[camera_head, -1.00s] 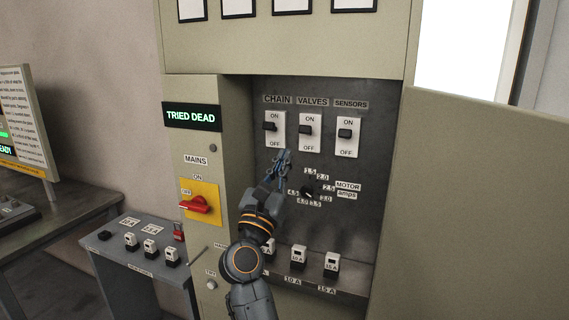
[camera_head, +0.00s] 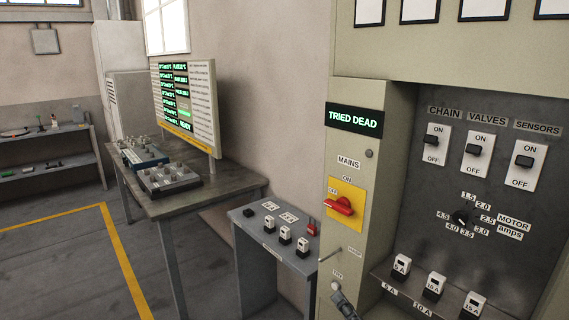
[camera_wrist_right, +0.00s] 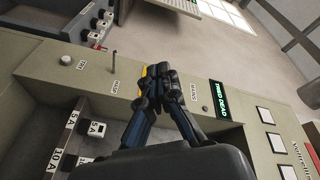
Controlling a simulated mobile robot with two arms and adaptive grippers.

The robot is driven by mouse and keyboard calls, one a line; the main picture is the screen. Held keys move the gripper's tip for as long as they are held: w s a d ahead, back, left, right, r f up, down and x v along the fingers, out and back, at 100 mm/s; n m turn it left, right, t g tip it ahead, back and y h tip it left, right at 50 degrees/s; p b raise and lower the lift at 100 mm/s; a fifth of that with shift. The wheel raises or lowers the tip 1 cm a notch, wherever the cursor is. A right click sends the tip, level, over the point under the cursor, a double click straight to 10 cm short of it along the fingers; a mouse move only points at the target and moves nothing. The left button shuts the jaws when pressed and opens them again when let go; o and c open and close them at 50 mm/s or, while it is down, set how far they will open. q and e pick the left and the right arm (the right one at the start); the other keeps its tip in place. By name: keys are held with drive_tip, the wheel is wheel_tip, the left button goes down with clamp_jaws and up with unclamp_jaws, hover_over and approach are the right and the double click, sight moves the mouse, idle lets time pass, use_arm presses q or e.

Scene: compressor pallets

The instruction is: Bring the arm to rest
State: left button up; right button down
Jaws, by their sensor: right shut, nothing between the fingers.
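My right gripper (camera_head: 338,296) shows only at the bottom edge of the head view, low in front of the cabinet's left post. In the right wrist view the right gripper (camera_wrist_right: 155,74) has its fingers together, with nothing between them. Its fingers lie in front of the cabinet post, hiding most of the yellow mains plate from that camera. The cabinet (camera_head: 373,200) stands at the right of the head view, with a lit TRIED DEAD sign (camera_head: 354,120) and a red mains switch (camera_head: 340,206). My left gripper is not in view.
Recessed panel (camera_head: 490,175) holds chain, valves and sensors switches, a motor dial (camera_head: 461,217) and several fuses on a ledge. A grey stand (camera_head: 262,246) with fuses is beside the cabinet. A table (camera_head: 222,190) with a display board (camera_head: 186,105) stands left; open floor (camera_head: 60,265) lies beyond.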

drive_tip(key=s+d+f+n+g+h, duration=0.25)
drive_tip(key=s+f+n+g, duration=0.35)
drive_tip(key=s+f, duration=0.75)
drive_tip(key=s+d+f+n+g+h, duration=0.3)
drive_tip(key=s+d+f+g+h, duration=0.3)
drive_tip(key=s+f, duration=0.55)
drive_tip(key=s+f+g+y, duration=0.2)
drive_tip(key=s+f+g, duration=0.1)
drive_tip(key=f, duration=2)
drive_tip(key=s+d+f, duration=0.1)
drive_tip(key=s+f, duration=0.7)
drive_tip(key=s+d+f, duration=0.2)
drive_tip(key=s+f, duration=0.7)
drive_tip(key=shift+d+g+h, duration=0.25)
drive_tip(key=shift+g+h, duration=0.1)
drive_tip(key=shift+g, duration=0.05)
